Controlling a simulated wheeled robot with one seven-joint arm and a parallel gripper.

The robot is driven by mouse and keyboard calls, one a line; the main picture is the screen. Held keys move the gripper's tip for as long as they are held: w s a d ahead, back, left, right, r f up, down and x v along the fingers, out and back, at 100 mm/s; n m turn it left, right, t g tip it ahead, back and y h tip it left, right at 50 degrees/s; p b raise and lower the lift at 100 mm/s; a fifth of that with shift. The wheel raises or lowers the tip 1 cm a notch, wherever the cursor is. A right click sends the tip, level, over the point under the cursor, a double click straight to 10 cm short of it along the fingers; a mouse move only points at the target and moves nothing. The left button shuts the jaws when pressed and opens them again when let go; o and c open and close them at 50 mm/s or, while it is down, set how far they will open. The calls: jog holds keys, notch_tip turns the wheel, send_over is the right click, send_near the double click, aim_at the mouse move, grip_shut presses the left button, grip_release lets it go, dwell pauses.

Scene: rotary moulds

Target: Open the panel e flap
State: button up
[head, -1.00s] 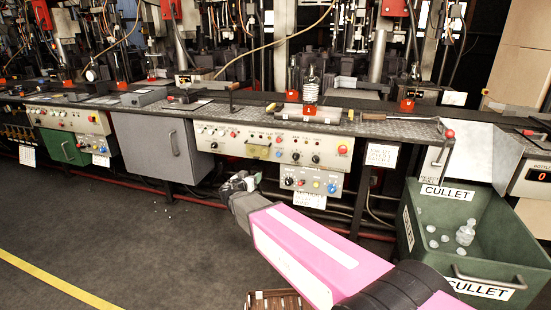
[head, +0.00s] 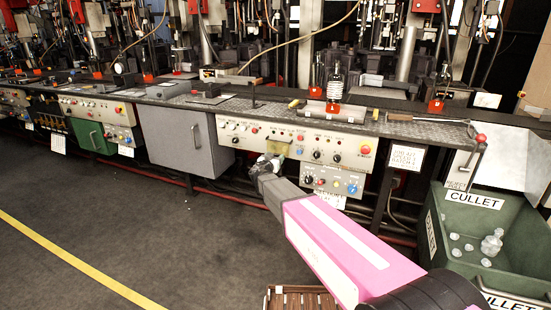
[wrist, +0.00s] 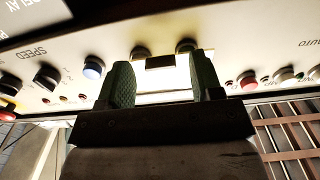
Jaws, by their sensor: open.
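The flap (head: 278,148) is a small yellowish, see-through cover on the beige control panel (head: 330,146) in the head view. I cannot read a panel letter on it. My gripper (head: 270,161) is just below and in front of the flap, partly covering that area. In the wrist view, my gripper (wrist: 158,80) is open, with two green padded fingers pointing at the panel. A pale, bright flap area (wrist: 165,84) with a small brownish tab shows between the fingers. I cannot tell whether the fingers touch it. Knobs flank both sides.
A lower panel with knobs (head: 332,180) hangs right of my gripper. A grey cabinet (head: 190,140) stands to the left. A green cullet bin (head: 480,250) is at the right. A brown slatted crate (head: 298,297) is on the floor. The floor at left is clear.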

jog(key=shift+w+d, duration=0.1)
jog(key=shift+w, duration=0.25)
jog(key=shift+c, duration=0.3)
grip_shut()
jog(key=shift+s, duration=0.15)
